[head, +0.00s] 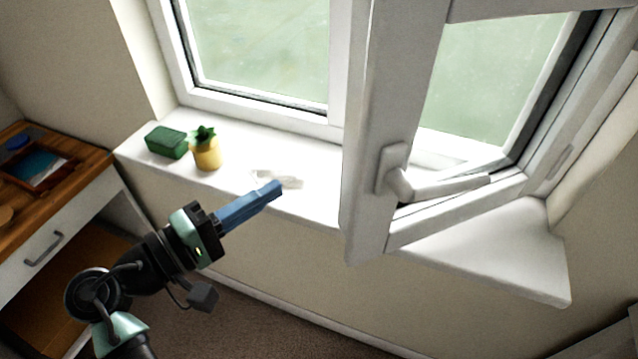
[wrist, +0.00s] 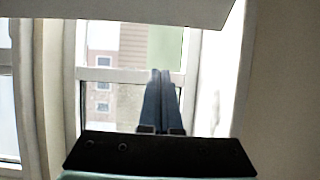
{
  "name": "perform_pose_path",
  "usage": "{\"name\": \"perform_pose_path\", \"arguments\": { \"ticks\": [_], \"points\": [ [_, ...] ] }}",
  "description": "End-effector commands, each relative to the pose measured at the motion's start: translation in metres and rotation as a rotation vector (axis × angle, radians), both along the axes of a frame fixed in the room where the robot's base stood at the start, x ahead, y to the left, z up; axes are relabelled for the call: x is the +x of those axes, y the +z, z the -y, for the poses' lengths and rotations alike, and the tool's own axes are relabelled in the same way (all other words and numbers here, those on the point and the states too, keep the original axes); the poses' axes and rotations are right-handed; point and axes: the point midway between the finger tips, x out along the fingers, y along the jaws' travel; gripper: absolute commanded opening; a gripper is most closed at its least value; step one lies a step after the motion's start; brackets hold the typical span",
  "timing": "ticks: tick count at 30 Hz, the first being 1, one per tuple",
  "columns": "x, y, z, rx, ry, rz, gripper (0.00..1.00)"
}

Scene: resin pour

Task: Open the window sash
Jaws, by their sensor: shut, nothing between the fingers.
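The window sash (head: 368,130) on the right of the head view stands swung inward, at an angle to its frame, over the sill. Its white handle (head: 440,187) is on the sash's free edge and points sideways to the right. My gripper (head: 278,188) is shut and empty, in front of the sill and left of the sash's free edge, apart from the handle. In the wrist view my gripper's blue fingers (wrist: 162,75) are together, with window panes and a building behind them. The handle cannot be made out in the wrist view.
A fixed pane (head: 260,50) is at the left. A wooden-topped desk (head: 75,185) with a drawer stands at the far left. Carpeted floor lies below.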

Motion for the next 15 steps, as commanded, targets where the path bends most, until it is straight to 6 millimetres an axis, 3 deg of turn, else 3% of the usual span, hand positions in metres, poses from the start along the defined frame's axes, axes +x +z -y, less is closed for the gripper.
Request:
{"name": "perform_pose_path", "arguments": {
  "ticks": [5,15],
  "points": [
    [0.009,0.001,0.011,-0.014,-0.010,-0.003,0.00],
    [0.060,0.003,0.062,-0.012,-0.011,-0.002,0.00]
  ]
}}
